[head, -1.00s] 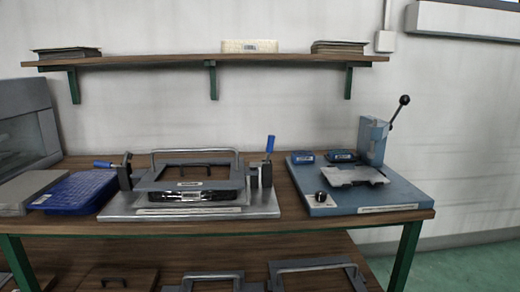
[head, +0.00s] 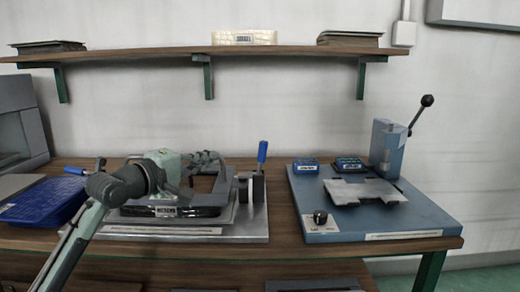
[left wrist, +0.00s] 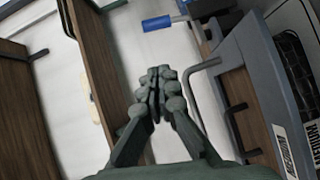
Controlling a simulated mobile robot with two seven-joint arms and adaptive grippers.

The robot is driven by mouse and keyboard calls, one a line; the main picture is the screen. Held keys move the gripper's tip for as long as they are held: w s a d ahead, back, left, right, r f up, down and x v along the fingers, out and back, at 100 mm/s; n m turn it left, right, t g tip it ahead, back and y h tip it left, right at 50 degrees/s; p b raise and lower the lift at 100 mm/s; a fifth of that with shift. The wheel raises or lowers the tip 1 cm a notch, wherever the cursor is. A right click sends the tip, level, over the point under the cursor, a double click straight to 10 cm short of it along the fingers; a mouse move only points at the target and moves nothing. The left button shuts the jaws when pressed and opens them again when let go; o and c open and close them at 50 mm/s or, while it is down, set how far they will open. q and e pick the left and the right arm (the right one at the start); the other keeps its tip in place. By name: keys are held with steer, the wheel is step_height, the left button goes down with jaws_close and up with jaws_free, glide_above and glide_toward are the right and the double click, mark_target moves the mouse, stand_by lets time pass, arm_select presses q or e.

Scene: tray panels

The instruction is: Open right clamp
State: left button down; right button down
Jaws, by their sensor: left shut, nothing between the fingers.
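The right clamp (head: 251,187) stands at the right end of the grey fixture (head: 245,228). Its blue handle (head: 262,152) points up, and it also shows near the top of the left wrist view (left wrist: 157,23). My left gripper (head: 218,158) is over the fixture's framed panel, left of the right clamp and apart from its handle. In the left wrist view its fingers (left wrist: 157,78) are closed together and empty. The left clamp's blue handle (head: 75,170) lies nearly flat; my arm hides part of that side. My right gripper is not in view.
A blue press (head: 385,150) with a black-knobbed lever stands on the right of the bench. A blue tray (head: 45,205) lies at the left. A wooden shelf (head: 290,51) runs above. A strip of bare bench lies between fixture and press.

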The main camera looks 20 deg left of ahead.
arm_select(q)
steer(key=shift+s+r, duration=0.1)
steer(key=shift+s, duration=0.15)
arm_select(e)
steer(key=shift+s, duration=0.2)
arm_select(q)
steer(key=d+p+x, duration=0.1)
steer(key=d+x, duration=0.1)
steer(key=x, duration=1.1)
steer(key=shift+s+d, duration=0.3)
steer(key=shift+s, duration=0.2)
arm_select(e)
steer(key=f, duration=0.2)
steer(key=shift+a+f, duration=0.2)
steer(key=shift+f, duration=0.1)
arm_select(q)
steer(key=shift+w, duration=0.15)
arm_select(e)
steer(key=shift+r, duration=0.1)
